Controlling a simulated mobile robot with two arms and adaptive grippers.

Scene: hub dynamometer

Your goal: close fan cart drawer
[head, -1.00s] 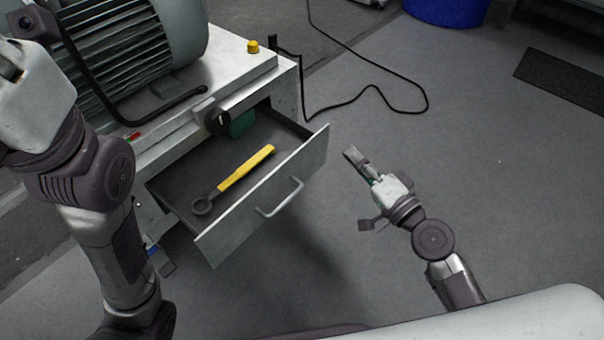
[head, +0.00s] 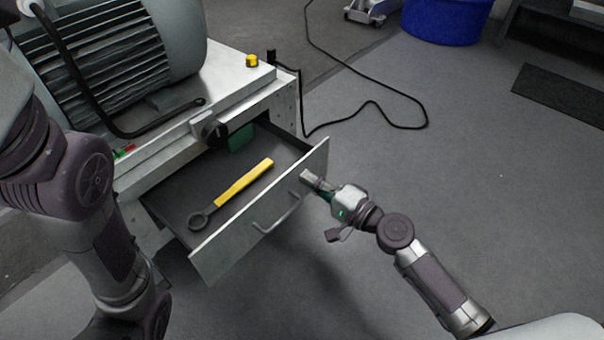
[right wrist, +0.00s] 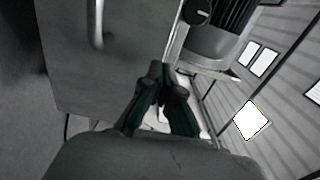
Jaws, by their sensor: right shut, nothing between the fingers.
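The fan cart (head: 215,90) stands at the left in the head view, and its drawer (head: 250,225) is pulled out. The drawer holds a yellow-handled ring wrench (head: 240,185) and a green object (head: 240,138) at the back. A bar handle (head: 280,213) is on the drawer front; in the right wrist view the handle (right wrist: 97,25) shows at the upper left. My right gripper (head: 308,178) is shut and empty, with its fingertips at or very near the right part of the drawer front; contact is unclear. My left arm is at the left edge; its gripper is out of view.
A large grey motor (head: 120,50) sits on the cart top, near a yellow button (head: 252,61) and a black knob (head: 214,132). A black cable (head: 375,103) lies on the floor behind the drawer. A blue tub (head: 445,18) stands far back.

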